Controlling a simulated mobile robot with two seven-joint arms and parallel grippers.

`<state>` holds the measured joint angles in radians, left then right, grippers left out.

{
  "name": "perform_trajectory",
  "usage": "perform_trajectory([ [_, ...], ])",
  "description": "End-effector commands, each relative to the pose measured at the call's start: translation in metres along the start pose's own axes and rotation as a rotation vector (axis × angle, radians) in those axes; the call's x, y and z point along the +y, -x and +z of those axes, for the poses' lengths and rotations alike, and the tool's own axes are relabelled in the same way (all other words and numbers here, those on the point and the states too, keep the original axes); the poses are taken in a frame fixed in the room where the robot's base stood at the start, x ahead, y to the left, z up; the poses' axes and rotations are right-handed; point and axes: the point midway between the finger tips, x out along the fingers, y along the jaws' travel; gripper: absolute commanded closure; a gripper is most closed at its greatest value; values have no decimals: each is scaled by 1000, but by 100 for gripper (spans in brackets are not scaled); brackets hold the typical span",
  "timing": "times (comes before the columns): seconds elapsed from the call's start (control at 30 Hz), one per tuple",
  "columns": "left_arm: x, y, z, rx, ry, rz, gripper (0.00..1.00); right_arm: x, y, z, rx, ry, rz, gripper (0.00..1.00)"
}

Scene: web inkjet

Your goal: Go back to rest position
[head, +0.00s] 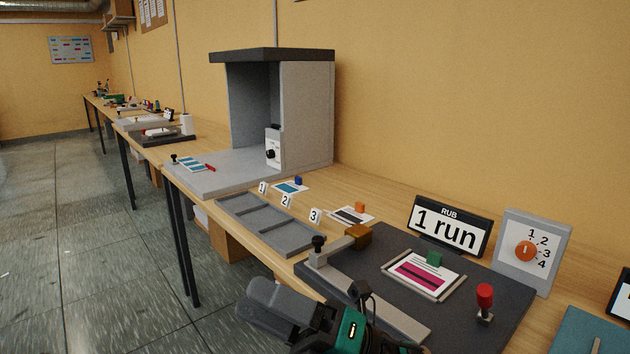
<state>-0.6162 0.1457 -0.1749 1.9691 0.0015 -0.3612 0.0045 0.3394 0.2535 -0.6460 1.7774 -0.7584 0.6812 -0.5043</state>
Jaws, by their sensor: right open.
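My right gripper (262,311) is low in the middle of the head view, over the floor at the table's front edge. It is open and nothing shows between its fingers. A dark work mat (470,302) lies to its right on the table. On the mat is a card with a magenta print (427,276) in a holder, with a green block (434,258) at its back edge. A grey bar with a black knob (318,242) and a brown block (358,235) stands at the mat's left. My left gripper does not show.
A grey three-part tray (268,224) lies along the table edge, with number tags behind it. A grey booth (308,115) stands behind. A sign reading "1 run" (447,229), a dial box (527,251) and a red-topped lever (485,297) are at the right. Floor at left is clear.

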Motion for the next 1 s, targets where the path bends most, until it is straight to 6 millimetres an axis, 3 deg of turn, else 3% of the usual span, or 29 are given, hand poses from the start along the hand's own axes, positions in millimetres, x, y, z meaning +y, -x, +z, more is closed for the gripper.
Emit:
perform_trajectory([
  [0.1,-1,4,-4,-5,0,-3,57,-20,42,26,-334,-301,-26,41],
  [0.27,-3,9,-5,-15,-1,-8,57,-63,127,36,-777,-699,-63,41],
  [0.4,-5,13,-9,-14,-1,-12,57,-100,216,7,-1160,-1027,-91,41],
  [0.5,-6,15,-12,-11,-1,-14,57,-117,272,-28,-1400,-1220,-103,41],
  [0.6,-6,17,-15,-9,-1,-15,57,-125,314,-66,-1593,-1365,-112,41],
  [0.7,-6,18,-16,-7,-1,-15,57,-127,343,-96,-1732,-1464,-114,41],
  [0.8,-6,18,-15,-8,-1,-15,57,-127,358,-114,-1812,-1519,-114,41],
  [1.0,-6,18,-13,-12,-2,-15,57,-128,364,-121,-1844,-1540,-114,41],
])
